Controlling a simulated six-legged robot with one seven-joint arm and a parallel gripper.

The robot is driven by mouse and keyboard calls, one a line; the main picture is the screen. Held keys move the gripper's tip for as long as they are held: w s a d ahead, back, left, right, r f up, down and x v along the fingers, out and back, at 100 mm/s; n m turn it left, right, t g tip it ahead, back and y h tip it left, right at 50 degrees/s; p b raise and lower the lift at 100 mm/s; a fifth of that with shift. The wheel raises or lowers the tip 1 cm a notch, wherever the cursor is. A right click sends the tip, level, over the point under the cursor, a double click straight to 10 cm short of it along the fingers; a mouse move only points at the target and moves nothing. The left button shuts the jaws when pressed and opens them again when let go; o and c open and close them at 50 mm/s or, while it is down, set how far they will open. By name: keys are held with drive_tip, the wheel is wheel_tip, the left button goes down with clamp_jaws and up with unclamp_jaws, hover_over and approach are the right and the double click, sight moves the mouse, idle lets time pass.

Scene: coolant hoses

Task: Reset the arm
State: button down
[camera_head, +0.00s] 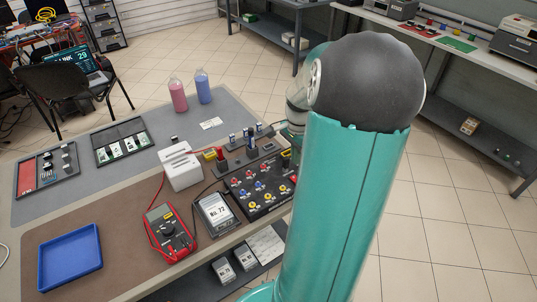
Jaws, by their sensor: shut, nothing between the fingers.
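My arm rises large in the right middle of the head view, a teal link topped by a dark grey rounded joint. A further pale and teal part of my arm shows behind it, by the right end of the workbench (115,187). I cannot make out my gripper; my own arm hides that area.
On the bench are a blue tray (70,262), a red multimeter (170,235), a meter marked 72 (215,214), a black panel with coloured sockets (262,187), a white box (181,167), a pink bottle (178,96) and a blue bottle (203,88). Open tiled floor lies right.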

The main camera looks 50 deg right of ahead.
drive_tip(key=w+a+r+n+t+h, duration=0.1)
drive_tip(key=w+a+r+n, duration=0.1)
drive_tip(key=a+r+n, duration=0.5)
drive_tip(key=w+a+r+n+t+h, duration=0.1)
drive_tip(key=w+a+r+n, duration=0.15)
drive_tip(key=a, duration=0.75)
drive_tip(key=s+a+r+n+t, duration=0.1)
drive_tip(key=s+a+r+n, duration=0.1)
drive_tip(key=a, duration=0.4)
drive_tip(key=s+a+r+n+t+y, duration=0.1)
drive_tip(key=s+a+r+n, duration=0.1)
drive_tip(key=a+n, duration=0.3)
drive_tip(key=s+a+r+n+t+y, duration=0.1)
drive_tip(key=s+a+r+n, duration=0.1)
drive_tip(key=a, duration=0.5)
drive_tip(key=shift+s+a+r+n+t, duration=0.3)
drive_tip(key=shift+s+n, duration=0.4)
drive_tip(key=shift+n, duration=0.35)
